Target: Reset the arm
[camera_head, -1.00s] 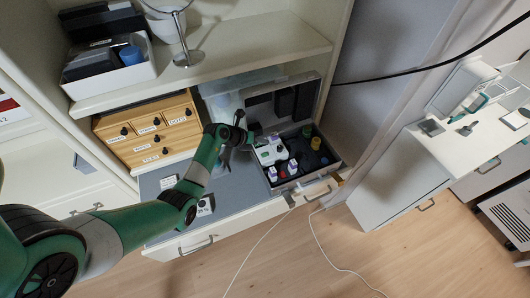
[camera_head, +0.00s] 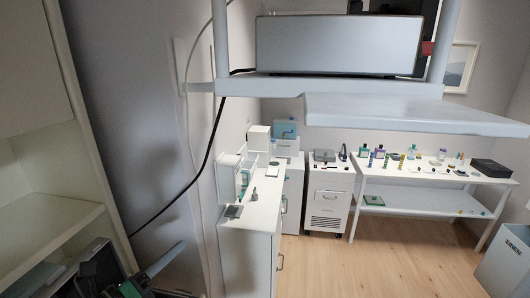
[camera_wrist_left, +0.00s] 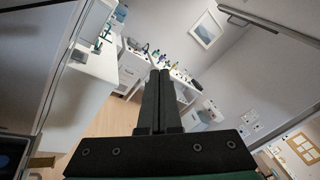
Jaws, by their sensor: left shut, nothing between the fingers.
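My left gripper (camera_head: 178,248) shows at the lower left of the head view, beside the open dark case (camera_head: 98,268). Only its end and a bit of my green arm are in the picture. In the left wrist view its two black fingers (camera_wrist_left: 160,76) are pressed together with nothing between them. They point out into the room, clear of any surface. My right gripper is in neither view.
A white cabinet (camera_head: 250,232) with small devices on top stands in the middle. A white table (camera_head: 425,176) with several bottles stands at the back right. A black cable hangs near the grey panel. The wooden floor (camera_head: 375,262) is clear.

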